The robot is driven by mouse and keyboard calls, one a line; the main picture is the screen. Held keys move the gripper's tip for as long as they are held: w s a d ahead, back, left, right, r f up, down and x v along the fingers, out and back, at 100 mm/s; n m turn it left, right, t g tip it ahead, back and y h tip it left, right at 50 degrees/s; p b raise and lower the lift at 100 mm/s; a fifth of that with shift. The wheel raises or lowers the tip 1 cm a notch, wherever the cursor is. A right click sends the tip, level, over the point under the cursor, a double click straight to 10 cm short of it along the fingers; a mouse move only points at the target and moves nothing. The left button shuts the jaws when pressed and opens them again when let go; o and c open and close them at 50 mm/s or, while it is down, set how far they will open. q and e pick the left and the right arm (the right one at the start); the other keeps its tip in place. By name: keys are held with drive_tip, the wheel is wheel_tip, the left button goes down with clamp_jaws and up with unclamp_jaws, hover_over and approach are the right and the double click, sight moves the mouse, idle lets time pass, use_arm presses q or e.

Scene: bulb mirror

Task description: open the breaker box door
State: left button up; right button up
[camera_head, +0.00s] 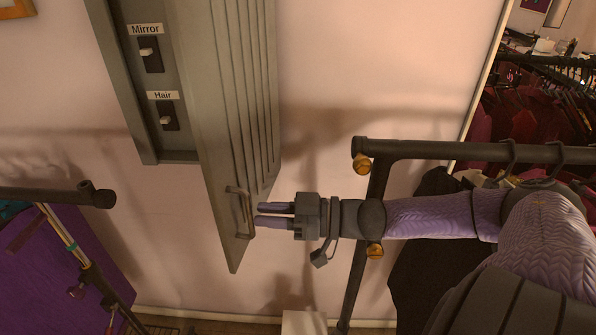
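The grey breaker box (125,85) is on the wall at the upper left. Its ribbed door (225,110) stands swung out to the right, and two switches labelled Mirror (150,55) and Hair (166,116) show inside. A bar handle (246,212) is on the door's lower part. My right gripper (259,215) comes in from the right, with its two purple fingers a little apart and pointing left. The fingertips are close beside the handle; I cannot tell whether they touch it. Nothing shows between the fingers. My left gripper is out of view.
A black clothes rail (450,151) with orange knobs stands at the right near my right arm. Dark red garments hang behind it. Another dark rail end (97,194) and a purple cloth (75,265) are at the lower left. Bare wall lies below the box.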

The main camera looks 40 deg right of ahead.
drive_tip(key=p+v, duration=0.2)
drive_tip(key=v, duration=0.4)
drive_tip(key=shift+p, duration=0.35)
drive_tip(key=shift+d, duration=0.1)
drive_tip(key=shift+c, duration=0.3)
